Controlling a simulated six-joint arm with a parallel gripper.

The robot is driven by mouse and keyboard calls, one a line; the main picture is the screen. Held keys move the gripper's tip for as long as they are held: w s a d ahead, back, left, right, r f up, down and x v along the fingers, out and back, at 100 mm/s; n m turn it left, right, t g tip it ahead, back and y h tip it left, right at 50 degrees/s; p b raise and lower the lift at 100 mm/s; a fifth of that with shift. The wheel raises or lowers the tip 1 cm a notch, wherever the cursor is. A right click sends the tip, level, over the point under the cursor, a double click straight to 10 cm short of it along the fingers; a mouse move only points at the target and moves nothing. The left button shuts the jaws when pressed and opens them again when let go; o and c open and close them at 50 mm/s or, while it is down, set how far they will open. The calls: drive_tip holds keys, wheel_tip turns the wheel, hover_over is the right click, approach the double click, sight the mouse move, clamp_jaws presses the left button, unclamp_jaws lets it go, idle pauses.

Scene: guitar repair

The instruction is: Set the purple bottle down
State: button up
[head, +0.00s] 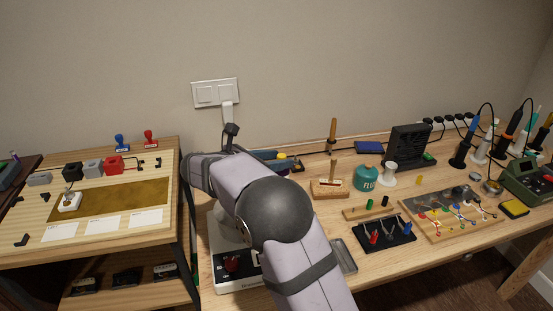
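I cannot make out the purple bottle for certain. A tiny purple-topped item (14,156) shows at the far left edge, too small to identify. My own arm, pale lilac with a dark round joint, fills the lower middle of the head view and bends toward the left over the workbench (375,275). My gripper's fingers cannot be made out; the arm blocks the view of the area behind it. Whether my gripper holds anything does not show.
A wooden stand (25,235) at left carries a brown mat (120,200), stamps and small blocks. A white device (238,280) is partly under my arm. Right of the arm are a teal flux jar (367,178), a black tray (388,240), a wiring board (440,228) and soldering tools.

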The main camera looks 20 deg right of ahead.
drive_tip(key=shift+r, duration=0.1)
drive_tip(key=shift+s+a+r, duration=0.1)
drive_tip(key=shift+a+r, duration=0.05)
drive_tip(key=v, duration=1.1)
drive_tip(key=shift+s+a+p, duration=0.15)
drive_tip(key=shift+a+p, duration=0.15)
drive_tip(key=shift+r, duration=0.15)
